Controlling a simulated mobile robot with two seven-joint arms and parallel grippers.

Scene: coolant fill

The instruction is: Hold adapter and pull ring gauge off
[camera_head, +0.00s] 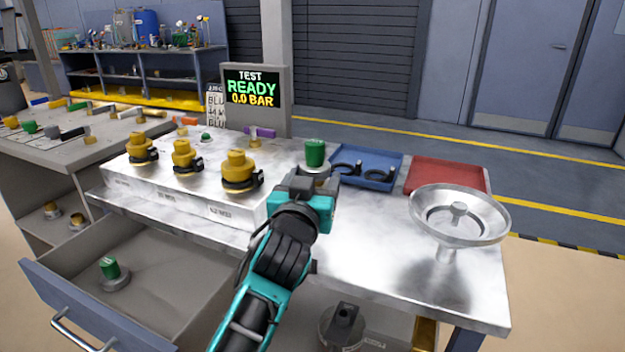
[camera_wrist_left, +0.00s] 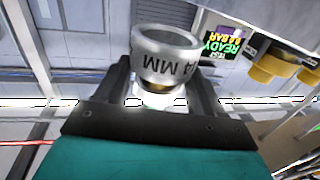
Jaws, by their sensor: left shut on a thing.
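A green cylinder (camera_head: 315,153) with a grey collar shows just above the gripper in the head view. I cannot tell whether it is part of the held piece. My right gripper is out of view.
Several yellow fittings (camera_head: 241,170) stand on the white block. A blue tray (camera_head: 385,180) with black rings and a red tray (camera_head: 447,177) lie behind. A metal funnel bowl (camera_head: 459,216) stands at right. An open drawer (camera_head: 180,275) holds another green-topped piece (camera_head: 110,270). The screen (camera_head: 252,89) reads READY.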

